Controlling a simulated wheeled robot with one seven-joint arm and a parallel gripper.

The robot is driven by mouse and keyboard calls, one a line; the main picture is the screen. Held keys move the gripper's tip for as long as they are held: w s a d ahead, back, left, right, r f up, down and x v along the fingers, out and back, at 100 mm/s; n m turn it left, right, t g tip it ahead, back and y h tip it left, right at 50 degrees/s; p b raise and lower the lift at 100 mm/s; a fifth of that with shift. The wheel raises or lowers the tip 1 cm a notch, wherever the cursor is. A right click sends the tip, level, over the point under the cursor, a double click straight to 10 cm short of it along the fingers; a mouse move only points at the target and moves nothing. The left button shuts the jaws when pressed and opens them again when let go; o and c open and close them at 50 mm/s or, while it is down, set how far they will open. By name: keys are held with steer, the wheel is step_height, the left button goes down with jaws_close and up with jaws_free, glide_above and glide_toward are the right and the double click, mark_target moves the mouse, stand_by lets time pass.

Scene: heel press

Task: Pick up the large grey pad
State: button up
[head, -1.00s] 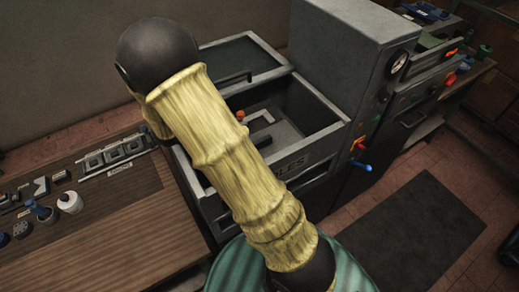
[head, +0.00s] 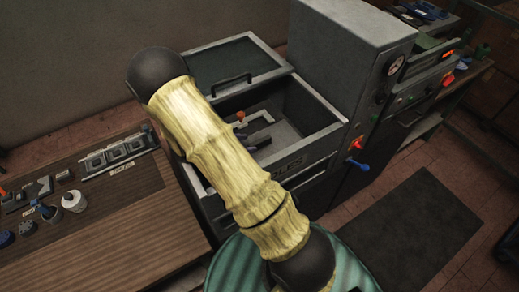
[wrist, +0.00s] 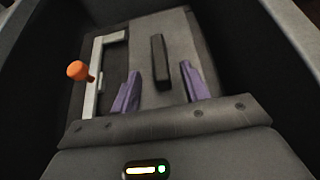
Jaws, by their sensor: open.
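In the wrist view a dark grey oblong block (wrist: 159,62), which I take to be the large grey pad, rests on a lighter grey plate (wrist: 176,30) inside a deep dark box. My gripper (wrist: 161,84) is open. Its two purple fingers point toward the plate, one on each side of the block's near part. Gaps show on both sides, and I cannot tell how high the fingertips are above the plate. In the head view my arm hides most of the gripper.
An orange knob (wrist: 78,70) on a light metal bracket (wrist: 96,75) stands left of the fingers. The box walls (head: 312,108) surround the space. A bench (head: 95,235) at left carries a tray (head: 118,153) and small tools. The press cabinet (head: 345,60) rises at right.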

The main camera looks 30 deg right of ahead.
mark_target(255, 142)
steer(key=p+x, duration=0.2)
steer(key=x, duration=0.2)
steer(key=shift+d, duration=0.15)
steer(key=shift+d+f, duration=0.3)
steer(key=shift+d, duration=0.05)
jaws_close()
steer(key=shift+w+r, duration=0.1)
steer(key=shift+w, duration=0.05)
stand_by(1.2)
